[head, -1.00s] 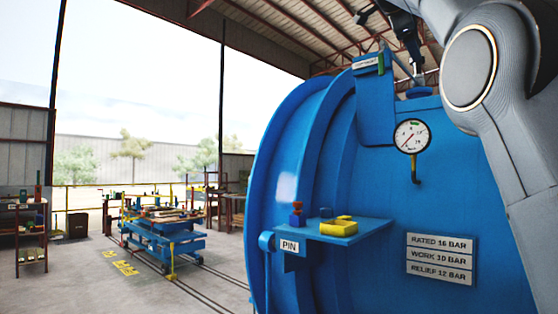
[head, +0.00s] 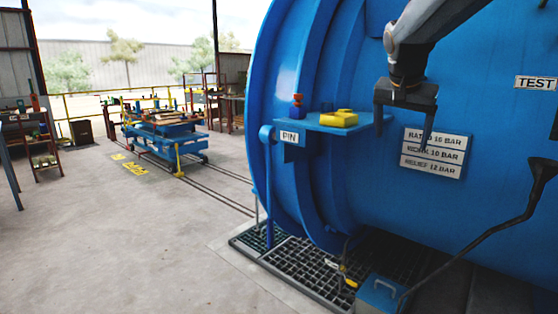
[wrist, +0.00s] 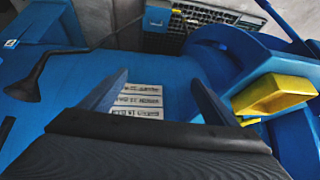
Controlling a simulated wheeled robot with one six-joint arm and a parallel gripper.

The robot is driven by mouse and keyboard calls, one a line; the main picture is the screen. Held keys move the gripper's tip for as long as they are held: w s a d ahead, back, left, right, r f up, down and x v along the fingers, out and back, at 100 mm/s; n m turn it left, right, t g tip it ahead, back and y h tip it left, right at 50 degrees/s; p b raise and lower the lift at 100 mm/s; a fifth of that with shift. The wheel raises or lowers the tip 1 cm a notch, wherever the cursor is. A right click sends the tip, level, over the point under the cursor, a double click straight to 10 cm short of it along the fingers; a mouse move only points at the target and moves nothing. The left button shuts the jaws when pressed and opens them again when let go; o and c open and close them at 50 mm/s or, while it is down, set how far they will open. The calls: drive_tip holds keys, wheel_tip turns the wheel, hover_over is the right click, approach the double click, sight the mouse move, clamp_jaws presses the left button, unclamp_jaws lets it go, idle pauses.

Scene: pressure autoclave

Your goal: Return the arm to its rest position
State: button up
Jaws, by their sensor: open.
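My gripper (head: 404,118) hangs from my arm in front of the blue autoclave (head: 470,50), fingers down, to the right of the small blue shelf and partly over the rating plates (head: 433,153). In the wrist view my gripper (wrist: 155,88) has its two fingers spread apart. Nothing is between them but the view of the rating plates (wrist: 138,100) behind.
The blue shelf (head: 368,126) marked PIN juts out close to my gripper and carries a yellow block (head: 338,119). A black lever (head: 500,228) stands at the right. A floor grating (head: 300,262) lies below. A blue cart (head: 165,138) stands farther left, with open floor before it.

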drive_tip(key=s+a+f+n+g+y, duration=0.2)
drive_tip(key=s+a+f+n+g, duration=0.15)
drive_tip(key=s+f, duration=1.1)
drive_tip(key=s+a+f+n+g+y, duration=0.1)
drive_tip(key=s+a+f+n+g, duration=0.2)
drive_tip(key=s+f, duration=1.15)
drive_tip(key=s+a+r+n+p, duration=0.1)
drive_tip(key=s+a+r+p, duration=0.1)
drive_tip(key=a+r+p, duration=0.2)
drive_tip(key=shift+s+a+t, duration=0.15)
drive_tip(key=shift+a+t, duration=0.2)
drive_tip(key=shift+a, duration=0.35)
drive_tip(key=shift+n, duration=0.25)
